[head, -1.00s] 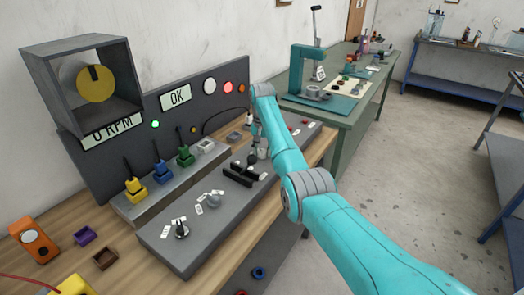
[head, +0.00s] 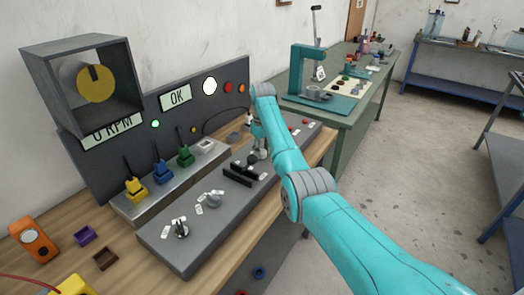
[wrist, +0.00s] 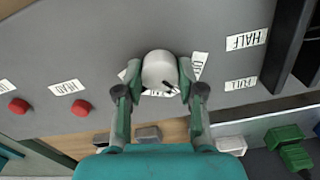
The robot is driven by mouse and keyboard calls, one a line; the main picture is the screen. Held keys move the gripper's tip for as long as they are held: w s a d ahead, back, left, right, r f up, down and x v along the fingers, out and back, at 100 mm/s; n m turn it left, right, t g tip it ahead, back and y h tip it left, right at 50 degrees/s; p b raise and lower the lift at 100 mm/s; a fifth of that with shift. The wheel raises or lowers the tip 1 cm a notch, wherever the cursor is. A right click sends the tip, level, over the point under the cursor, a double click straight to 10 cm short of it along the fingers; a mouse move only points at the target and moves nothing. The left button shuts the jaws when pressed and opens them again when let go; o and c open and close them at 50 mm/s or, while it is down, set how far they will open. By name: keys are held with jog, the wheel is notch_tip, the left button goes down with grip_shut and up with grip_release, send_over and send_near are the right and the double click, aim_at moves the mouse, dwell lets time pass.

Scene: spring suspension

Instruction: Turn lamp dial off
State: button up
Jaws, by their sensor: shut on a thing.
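The lamp dial (wrist: 159,69) is a pale grey round knob on the grey sloped panel (head: 208,228). In the wrist view it sits between the fingers of my gripper (wrist: 160,86), which is shut on its sides. A dark pointer mark shows on the dial's lower right edge. Paper labels lie around it; some are partly hidden by the fingers, and those reading HALF (wrist: 247,39) and FULL (wrist: 240,83) lie to the right. In the head view my gripper (head: 259,147) reaches down to the panel and mostly hides the dial. A large white lamp (head: 210,86) glows on the upright board.
Black bar handles (head: 238,175) stand close to the gripper. Two red buttons (wrist: 81,107) lie left of the dial in the wrist view. Two more knobs (head: 180,228) sit at the panel's near end. Coloured plugs (head: 161,172) stand on the ledge behind.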

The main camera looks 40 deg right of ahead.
aim_at(262, 151)
jog(key=n, duration=0.3)
jog(key=shift+n, duration=2.1)
jog(key=o, duration=1.1)
jog(key=shift+o, duration=0.2)
jog(key=shift+r, duration=0.1)
notch_tip(262, 151, up, 12)
